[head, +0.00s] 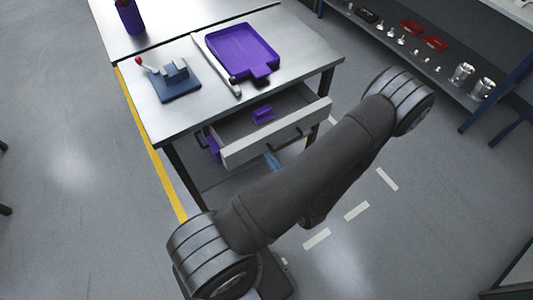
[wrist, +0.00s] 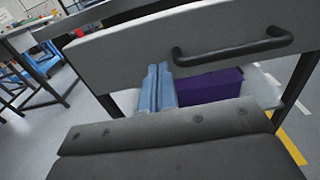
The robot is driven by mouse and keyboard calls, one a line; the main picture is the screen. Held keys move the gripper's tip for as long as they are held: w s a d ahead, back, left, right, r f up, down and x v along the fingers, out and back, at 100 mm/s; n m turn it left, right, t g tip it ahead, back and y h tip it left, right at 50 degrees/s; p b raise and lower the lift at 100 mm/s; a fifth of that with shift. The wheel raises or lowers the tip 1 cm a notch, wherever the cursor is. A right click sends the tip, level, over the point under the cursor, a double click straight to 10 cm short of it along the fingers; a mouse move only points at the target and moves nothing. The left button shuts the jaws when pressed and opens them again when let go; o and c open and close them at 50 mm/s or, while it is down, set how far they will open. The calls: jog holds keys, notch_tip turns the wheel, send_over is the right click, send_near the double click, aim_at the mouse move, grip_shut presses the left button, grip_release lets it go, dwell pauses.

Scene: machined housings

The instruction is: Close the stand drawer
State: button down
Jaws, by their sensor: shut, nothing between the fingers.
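The stand drawer (head: 275,132) is pulled out under the metal-topped stand, with a small purple part (head: 263,115) inside it. Its pale front panel and dark bar handle (wrist: 235,47) fill the upper part of the wrist view. My gripper (wrist: 157,68) shows there as two light blue fingers, shut together and empty, with their tips by the lower edge of the front panel, left of the handle. I cannot tell whether they touch it. In the head view my gripper (head: 271,158) is mostly hidden behind my dark arm, just in front of the drawer.
On the stand top are a purple tray (head: 241,52), a blue fixture (head: 175,82) with a red-knobbed lever, and a long metal bar (head: 217,66). A purple box (wrist: 208,86) sits below the drawer. A shelf (head: 385,45) with parts stands at the back right.

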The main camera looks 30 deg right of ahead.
aim_at(244, 129)
jog(key=shift+w, duration=1.3)
jog(key=w, duration=1.3)
jog(key=shift+w, duration=0.4)
jog(key=shift+w+r, duration=0.1)
jog(key=shift+w, duration=0.4)
jog(key=s, duration=1.4)
jog(key=shift+s, duration=0.3)
jog(key=shift+w, duration=0.1)
